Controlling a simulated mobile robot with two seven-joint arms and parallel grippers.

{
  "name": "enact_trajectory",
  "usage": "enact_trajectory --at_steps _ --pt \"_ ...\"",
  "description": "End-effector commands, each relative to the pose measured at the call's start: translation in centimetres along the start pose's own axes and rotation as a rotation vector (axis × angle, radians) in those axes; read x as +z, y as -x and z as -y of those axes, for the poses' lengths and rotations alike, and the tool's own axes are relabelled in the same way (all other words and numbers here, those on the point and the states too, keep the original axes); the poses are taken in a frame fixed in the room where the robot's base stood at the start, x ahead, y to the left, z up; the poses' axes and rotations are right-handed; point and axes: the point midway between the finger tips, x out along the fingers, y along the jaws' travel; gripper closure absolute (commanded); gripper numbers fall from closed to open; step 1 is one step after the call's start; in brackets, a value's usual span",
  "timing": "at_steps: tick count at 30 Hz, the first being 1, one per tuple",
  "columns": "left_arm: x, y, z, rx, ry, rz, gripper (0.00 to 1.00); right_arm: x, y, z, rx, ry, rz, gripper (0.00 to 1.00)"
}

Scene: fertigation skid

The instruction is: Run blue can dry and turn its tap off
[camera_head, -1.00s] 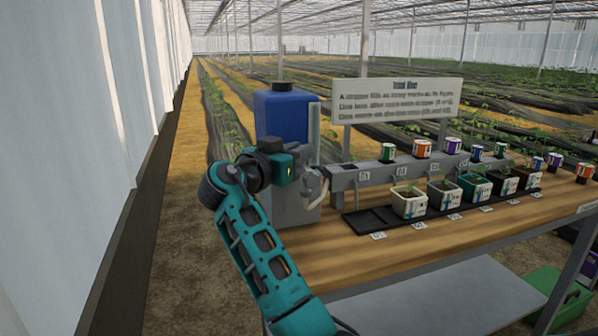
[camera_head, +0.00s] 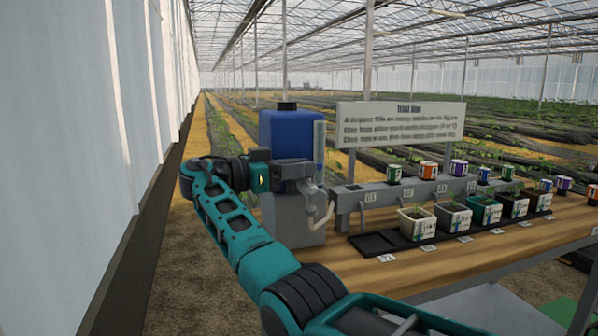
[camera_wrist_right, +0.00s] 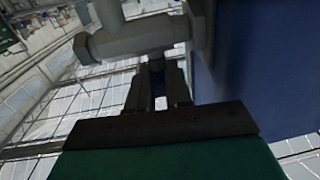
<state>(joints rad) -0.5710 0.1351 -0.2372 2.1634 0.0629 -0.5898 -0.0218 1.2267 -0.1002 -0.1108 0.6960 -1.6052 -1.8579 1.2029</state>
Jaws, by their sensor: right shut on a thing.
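The blue can (camera_head: 290,138) with a black cap stands upright on a grey stand (camera_head: 297,222) at the table's left end. A pale upright tube (camera_head: 319,143) runs along its right side. The tap (camera_head: 322,210), with a pale curved spout, is at the stand's right. My right gripper (camera_head: 308,172) is at the tap, its jaws shut on the tap's handle, which the fingers mostly hide. In the right wrist view the fingers (camera_wrist_right: 160,82) reach up to the pale tap body (camera_wrist_right: 130,38) beside the blue can (camera_wrist_right: 245,70). My left gripper is out of view.
A black tray (camera_head: 372,245) lies right of the tap with an empty place at its left end; several planted pots (camera_head: 417,223) stand along it. A grey rail (camera_head: 352,197) carries small cups (camera_head: 428,170). A sign (camera_head: 400,124) stands behind. A white wall (camera_head: 70,170) is at left.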

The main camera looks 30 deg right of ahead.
Motion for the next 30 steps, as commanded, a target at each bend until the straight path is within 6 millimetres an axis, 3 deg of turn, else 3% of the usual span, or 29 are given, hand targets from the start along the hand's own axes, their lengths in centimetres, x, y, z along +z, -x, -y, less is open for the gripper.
enact_trajectory --at_steps 27,28,30 --pt "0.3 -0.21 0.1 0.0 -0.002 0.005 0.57 0.06 -0.12 0.1 0.072 0.0 0.003 1.0" --pt "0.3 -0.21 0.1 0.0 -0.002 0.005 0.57 0.07 -0.12 0.1 0.072 0.0 0.003 0.79" --pt "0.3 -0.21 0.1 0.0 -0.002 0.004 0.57 0.06 -0.12 0.1 0.072 0.0 0.003 0.72"
